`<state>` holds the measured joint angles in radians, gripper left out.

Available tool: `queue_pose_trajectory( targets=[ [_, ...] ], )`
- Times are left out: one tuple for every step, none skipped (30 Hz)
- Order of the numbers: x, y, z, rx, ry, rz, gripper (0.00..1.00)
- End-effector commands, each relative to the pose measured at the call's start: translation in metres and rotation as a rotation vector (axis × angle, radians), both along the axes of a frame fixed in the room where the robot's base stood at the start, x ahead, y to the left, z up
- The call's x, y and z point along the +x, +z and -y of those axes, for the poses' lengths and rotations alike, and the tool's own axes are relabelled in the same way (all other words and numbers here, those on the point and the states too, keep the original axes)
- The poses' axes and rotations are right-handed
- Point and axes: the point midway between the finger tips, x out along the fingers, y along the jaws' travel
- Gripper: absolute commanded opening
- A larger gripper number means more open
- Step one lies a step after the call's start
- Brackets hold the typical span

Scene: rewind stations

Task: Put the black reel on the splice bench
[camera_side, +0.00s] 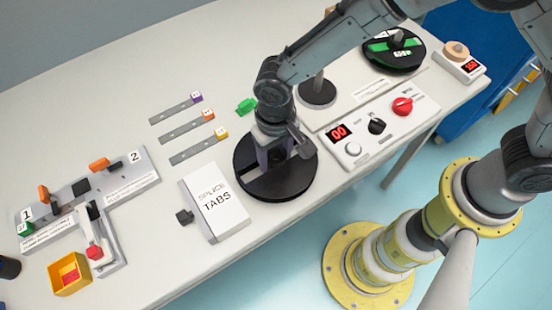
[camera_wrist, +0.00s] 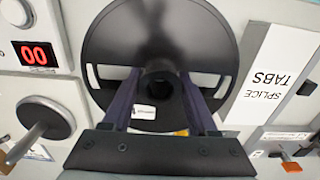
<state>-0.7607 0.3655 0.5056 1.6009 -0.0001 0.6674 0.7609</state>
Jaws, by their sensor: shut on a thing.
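The black reel (camera_side: 290,187) is a flat disc with slots, held by its hub between the jaws of my gripper (camera_side: 278,153). In the wrist view the two purple fingers (camera_wrist: 160,97) close on the hub of the reel (camera_wrist: 115,38). The reel is near the front of the table, between the splice tabs box and the control panel; I cannot tell if it touches the table. A grey T-shaped fixture marked 1 and 2 (camera_side: 122,187), with orange-handled clamps, lies at the left and looks like the splice bench. Its edge shows in the wrist view.
The white splice tabs box (camera_side: 216,203) is close left of the reel. The control panel (camera_side: 362,150) reads 00. Behind it stands a post with a round base (camera_side: 317,93). A green-and-black reel (camera_side: 393,52) is at the far right. A yellow bin (camera_side: 70,274) is front left.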

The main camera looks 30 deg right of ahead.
Motion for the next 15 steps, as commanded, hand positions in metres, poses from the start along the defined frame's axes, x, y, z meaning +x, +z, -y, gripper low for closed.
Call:
queue_pose_trajectory(
  targets=[
    [-0.001,-0.009,0.001,-0.003,0.0,-0.003,0.0],
    [-0.001,-0.013,0.001,-0.003,0.0,-0.003,0.0],
    [-0.001,-0.017,0.001,-0.002,0.0,-0.002,0.0],
    [-0.001,-0.019,0.0,-0.001,0.0,-0.001,0.0],
    [0.0,-0.021,0.0,-0.001,0.0,-0.001,0.0],
    [0.0,-0.021,0.0,0.0,0.0,0.0,0.0],
    [0.0,-0.021,0.0,0.0,0.0,0.0,0.0],
    [0.0,-0.021,0.0,0.0,0.0,0.0,0.0],
    [0.0,-0.021,0.0,0.0,0.0,0.0,0.0],
    [0.0,-0.021,0.0,0.0,0.0,0.0,0.0],
    [0.0,-0.021,0.0,0.0,0.0,0.0,0.0],
    [0.0,-0.021,0.0,0.0,0.0,0.0,0.0],
    [0.0,-0.021,0.0,0.0,0.0,0.0,0.0],
    [-0.001,-0.022,0.0,-0.001,0.0,-0.001,0.0],
    [-0.001,-0.024,0.001,-0.001,0.0,-0.001,0.0]
  ],
)
